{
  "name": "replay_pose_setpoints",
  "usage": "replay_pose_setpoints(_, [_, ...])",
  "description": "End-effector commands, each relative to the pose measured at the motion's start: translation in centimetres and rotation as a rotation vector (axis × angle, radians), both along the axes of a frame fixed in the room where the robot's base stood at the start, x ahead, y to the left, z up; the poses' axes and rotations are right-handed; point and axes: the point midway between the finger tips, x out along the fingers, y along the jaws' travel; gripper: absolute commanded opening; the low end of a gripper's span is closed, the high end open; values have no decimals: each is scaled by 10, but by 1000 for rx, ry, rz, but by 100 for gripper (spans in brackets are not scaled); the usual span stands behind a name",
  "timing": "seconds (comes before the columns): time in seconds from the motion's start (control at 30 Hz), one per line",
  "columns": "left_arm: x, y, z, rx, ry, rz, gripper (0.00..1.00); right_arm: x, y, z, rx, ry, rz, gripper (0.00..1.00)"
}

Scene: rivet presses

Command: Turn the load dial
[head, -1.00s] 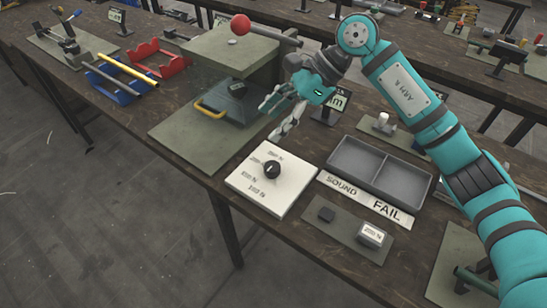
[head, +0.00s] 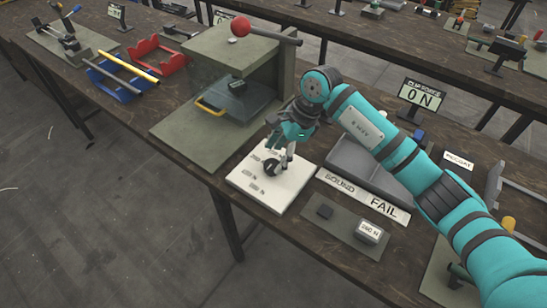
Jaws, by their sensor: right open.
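The load dial is a black knob (head: 271,167) on a white square plate (head: 262,194) with printed load marks, near the front edge of the workbench. My right gripper (head: 279,160) points down at the knob from above, its fingers open and close to or around it. Whether the fingers touch the knob cannot be told. The gripper hides part of the knob and the plate's upper marks. My left gripper is not in view.
A grey two-part tray (head: 347,162) with SOUND and FAIL labels lies right of the plate, partly under my arm. A display (head: 422,95) reads 0 N.

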Motion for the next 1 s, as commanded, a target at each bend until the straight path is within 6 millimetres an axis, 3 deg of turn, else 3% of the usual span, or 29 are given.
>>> replay_pose_setpoints(0.23, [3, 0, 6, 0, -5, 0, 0, -2, 11, -26, 1, 1, 0, 63])
replay_pose_setpoints(0.57, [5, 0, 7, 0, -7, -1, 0, -2, 13, -30, 1, 0, 1, 63])
replay_pose_setpoints(1.0, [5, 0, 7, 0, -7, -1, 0, -2, 12, -30, 1, -1, 1, 9])
